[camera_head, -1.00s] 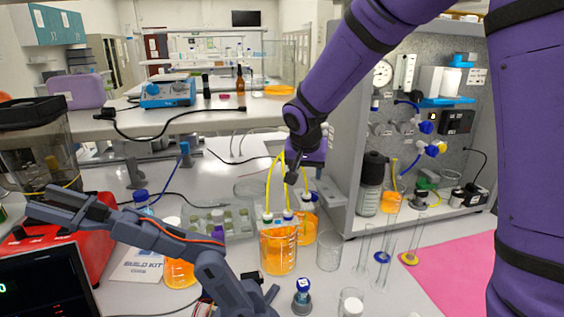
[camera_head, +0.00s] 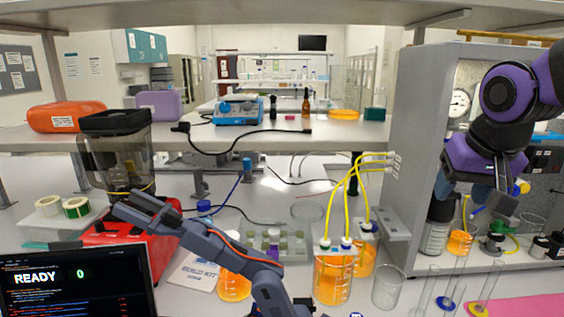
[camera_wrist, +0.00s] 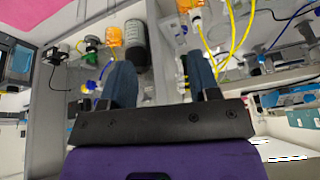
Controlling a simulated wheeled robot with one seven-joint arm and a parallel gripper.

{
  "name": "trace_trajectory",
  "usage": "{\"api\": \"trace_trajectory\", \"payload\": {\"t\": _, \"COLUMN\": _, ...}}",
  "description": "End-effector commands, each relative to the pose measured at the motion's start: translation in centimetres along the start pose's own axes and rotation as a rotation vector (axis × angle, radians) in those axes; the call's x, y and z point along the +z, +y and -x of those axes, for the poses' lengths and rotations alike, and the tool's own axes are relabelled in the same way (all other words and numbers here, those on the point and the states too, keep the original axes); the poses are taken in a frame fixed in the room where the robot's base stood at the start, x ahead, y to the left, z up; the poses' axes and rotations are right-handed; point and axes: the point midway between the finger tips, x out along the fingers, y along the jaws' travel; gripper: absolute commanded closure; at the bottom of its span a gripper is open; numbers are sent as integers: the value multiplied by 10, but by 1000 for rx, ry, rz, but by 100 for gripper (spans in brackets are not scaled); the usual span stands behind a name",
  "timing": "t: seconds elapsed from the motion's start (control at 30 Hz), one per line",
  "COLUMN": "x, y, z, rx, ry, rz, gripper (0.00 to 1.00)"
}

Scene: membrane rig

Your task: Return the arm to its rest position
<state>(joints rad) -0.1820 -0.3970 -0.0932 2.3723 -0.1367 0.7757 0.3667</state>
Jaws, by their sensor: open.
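My gripper (camera_head: 484,190) is at the right in the head view, in front of the grey rig panel. In the wrist view its two blue-grey fingers (camera_wrist: 162,82) stand well apart with nothing between them. My purple arm (camera_head: 503,95) comes in from the right edge. In the head view, the gripper and wrist hide part of the panel and some of its fittings.
The grey rig panel (camera_head: 418,90) stands close behind my gripper. An orange-filled beaker (camera_head: 333,280) with yellow tubes (camera_head: 328,205) stands to its left. A small grey arm (camera_head: 205,245), a red appliance (camera_head: 110,240) and a monitor (camera_head: 75,285) are on the left. Glass cylinders (camera_head: 447,290) stand below.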

Motion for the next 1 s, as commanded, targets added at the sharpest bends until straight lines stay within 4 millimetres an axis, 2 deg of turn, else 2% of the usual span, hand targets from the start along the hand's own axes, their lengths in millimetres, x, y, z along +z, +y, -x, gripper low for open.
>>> {"api": "trace_trajectory", "payload": {"t": 0.03, "x": 10, "y": 6, "z": 9, "rx": -6, "ry": 10, "rz": 12, "gripper": 44}}
{"api": "trace_trajectory", "payload": {"t": 0.2, "x": 46, "y": 18, "z": 32, "rx": -22, "ry": 28, "rz": 73, "gripper": 44}}
{"api": "trace_trajectory", "payload": {"t": 0.4, "x": 84, "y": 27, "z": 49, "rx": -31, "ry": 51, "rz": 143, "gripper": 44}}
{"api": "trace_trajectory", "payload": {"t": 0.5, "x": 97, "y": 28, "z": 53, "rx": -33, "ry": 57, "rz": 168, "gripper": 44}}
{"api": "trace_trajectory", "payload": {"t": 0.7, "x": 108, "y": 30, "z": 55, "rx": -34, "ry": 62, "rz": 191, "gripper": 44}}
{"api": "trace_trajectory", "payload": {"t": 1.0, "x": 108, "y": 30, "z": 55, "rx": -34, "ry": 62, "rz": 192, "gripper": 44}}
